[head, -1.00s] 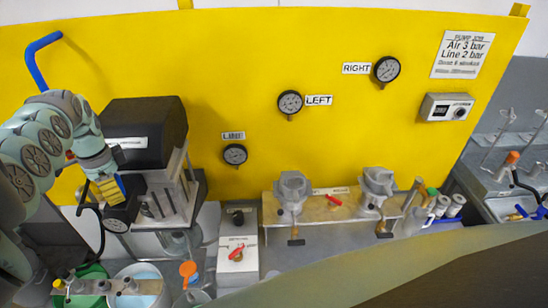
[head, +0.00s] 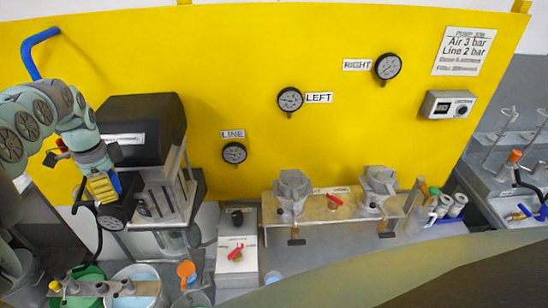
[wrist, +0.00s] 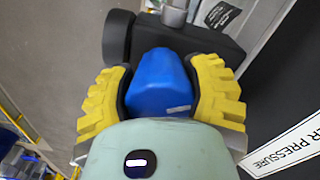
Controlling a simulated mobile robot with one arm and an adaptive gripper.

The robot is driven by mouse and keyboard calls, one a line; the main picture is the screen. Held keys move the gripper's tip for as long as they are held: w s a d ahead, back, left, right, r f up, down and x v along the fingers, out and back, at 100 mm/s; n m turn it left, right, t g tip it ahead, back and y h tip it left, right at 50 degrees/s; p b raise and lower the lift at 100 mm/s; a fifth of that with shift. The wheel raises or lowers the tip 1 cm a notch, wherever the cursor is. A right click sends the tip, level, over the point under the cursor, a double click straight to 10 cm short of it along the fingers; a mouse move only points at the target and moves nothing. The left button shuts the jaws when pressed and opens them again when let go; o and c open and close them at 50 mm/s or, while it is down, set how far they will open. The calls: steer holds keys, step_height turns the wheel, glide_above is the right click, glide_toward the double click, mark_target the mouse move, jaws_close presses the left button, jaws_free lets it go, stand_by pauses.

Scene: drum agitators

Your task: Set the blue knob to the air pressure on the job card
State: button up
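The job card (head: 464,50) on the yellow panel reads "Air 3 bar, Line 2 bar". The blue knob (wrist: 158,82) sits between the two yellow fingers of my gripper (wrist: 160,88) in the wrist view, and both fingers appear to press its sides. In the head view my gripper (head: 103,187) is at the black pump unit on the left, with a sliver of the blue knob (head: 116,182) showing. A dark round gauge (head: 114,217) sits just below the gripper; its reading is too small to tell. A label (wrist: 288,152) ending in "R PRESSURE" is partly cut off.
Gauges marked LINE (head: 234,153), LEFT (head: 290,99) and RIGHT (head: 387,66) hang on the panel. A box with a red lever (head: 236,253) stands right of the pump. Two grey clamps with another red lever (head: 334,200) are farther right. Buckets (head: 143,285) stand below my arm.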

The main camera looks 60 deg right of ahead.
steer(key=o, duration=0.5)
steer(key=shift+r, duration=0.1)
step_height(320, 180, up, 12)
steer(key=shift+f, duration=0.1)
stand_by(0.4)
